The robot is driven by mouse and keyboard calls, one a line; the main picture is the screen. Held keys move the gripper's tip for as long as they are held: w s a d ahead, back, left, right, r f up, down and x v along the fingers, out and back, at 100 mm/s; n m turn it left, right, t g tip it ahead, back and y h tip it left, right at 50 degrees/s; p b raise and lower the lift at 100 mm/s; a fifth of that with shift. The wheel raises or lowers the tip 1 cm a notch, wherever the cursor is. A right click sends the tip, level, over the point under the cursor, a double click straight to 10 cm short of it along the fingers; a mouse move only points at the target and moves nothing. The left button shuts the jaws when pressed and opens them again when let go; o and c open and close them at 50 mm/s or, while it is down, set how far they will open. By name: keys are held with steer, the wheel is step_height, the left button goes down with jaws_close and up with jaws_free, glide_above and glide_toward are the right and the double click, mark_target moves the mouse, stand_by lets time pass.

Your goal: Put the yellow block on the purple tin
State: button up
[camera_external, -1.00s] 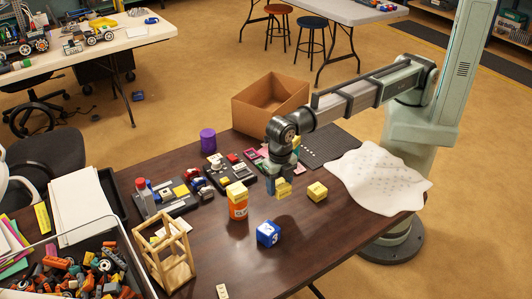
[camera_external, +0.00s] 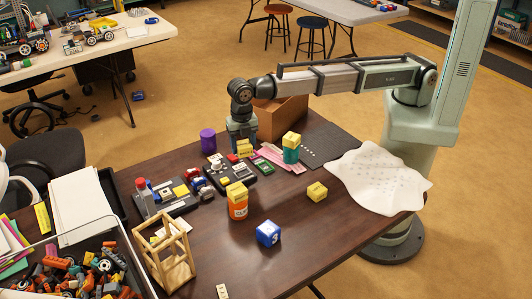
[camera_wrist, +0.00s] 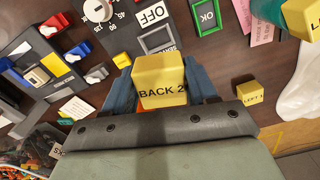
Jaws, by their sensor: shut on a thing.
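My gripper (camera_external: 243,146) is shut on a yellow block (camera_external: 245,152), held above the back of the dark table. In the wrist view the block (camera_wrist: 160,80) sits between the blue fingers and reads "BACK 2". The purple tin (camera_external: 208,141) stands upright on the table just left of my gripper, its top bare. The tin does not show in the wrist view. Other yellow blocks are one on the table (camera_external: 317,191), one on an orange bottle (camera_external: 237,191) and one on a teal cylinder (camera_external: 291,140).
The orange bottle (camera_external: 238,209) and teal cylinder (camera_external: 290,154) stand on the table. A cardboard box (camera_external: 285,118) is behind my gripper. Small electronic panels (camera_external: 239,176) lie in front of it.

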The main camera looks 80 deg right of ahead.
mark_target(207, 132)
steer(key=w+d+r+m, duration=0.1)
steer(key=w+d+r, duration=0.2)
steer(key=w+d, duration=0.5)
steer(key=w+d+r+m, duration=0.1)
steer(key=w+d+r, duration=0.2)
steer(key=w+d, duration=0.55)
steer(key=shift+w+a+f+n, duration=0.3)
steer(key=shift+f+n, duration=0.45)
steer(key=shift+f, duration=0.9)
steer(key=shift+w+a+f+n, duration=0.3)
steer(key=shift+f+n, duration=0.5)
steer(key=shift+f, duration=0.85)
steer(key=shift+w+a+f+n, duration=0.3)
steer(key=shift+f+n, duration=0.45)
steer(key=shift+f, duration=0.9)
steer(key=shift+f, duration=0.15)
steer(key=o, duration=1.1)
step_height(207, 132, up, 12)
steer(key=shift+r, duration=0.15)
